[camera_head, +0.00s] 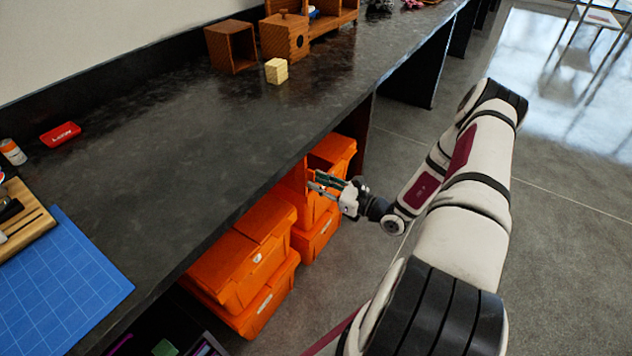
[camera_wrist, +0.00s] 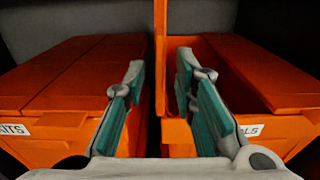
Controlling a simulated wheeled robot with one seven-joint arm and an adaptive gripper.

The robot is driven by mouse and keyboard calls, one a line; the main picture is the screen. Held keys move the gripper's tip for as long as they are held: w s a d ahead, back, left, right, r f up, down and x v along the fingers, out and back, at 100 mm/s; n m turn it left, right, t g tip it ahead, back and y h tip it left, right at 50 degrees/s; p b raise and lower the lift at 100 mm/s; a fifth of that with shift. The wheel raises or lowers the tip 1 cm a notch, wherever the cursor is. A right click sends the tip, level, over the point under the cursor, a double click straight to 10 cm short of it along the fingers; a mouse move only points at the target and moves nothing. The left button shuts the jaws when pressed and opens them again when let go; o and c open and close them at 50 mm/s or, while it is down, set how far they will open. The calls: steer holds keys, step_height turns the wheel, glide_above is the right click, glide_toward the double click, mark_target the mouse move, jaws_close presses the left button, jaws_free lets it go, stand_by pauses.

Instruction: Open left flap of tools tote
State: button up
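The orange tote (camera_wrist: 180,145) on the right in the wrist view has a partly covered label; its last letters look like "LS". Its left flap (camera_wrist: 161,60) stands upright, seen edge-on, and its right flap (camera_wrist: 268,75) lies flat and closed. A dark gap shows the opening beside the raised flap. In the head view the tote (camera_head: 322,208) sits under the counter, with the raised flap (camera_head: 299,180) near my gripper (camera_head: 313,184). My gripper (camera_wrist: 158,72) is open, with the flap's edge showing between its two fingers. I cannot tell whether they touch it.
A closed orange tote (camera_wrist: 70,75) labelled "KITS" stands close on the left. More orange totes (camera_head: 318,240) lie below. The dark counter (camera_head: 200,150) overhangs them, and a dark panel (camera_head: 352,135) stands behind. The floor (camera_head: 400,120) on the aisle side is clear.

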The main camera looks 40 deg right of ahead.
steer(key=v, duration=1)
steer(key=shift+s, duration=0.3)
steer(key=shift+d, duration=0.1)
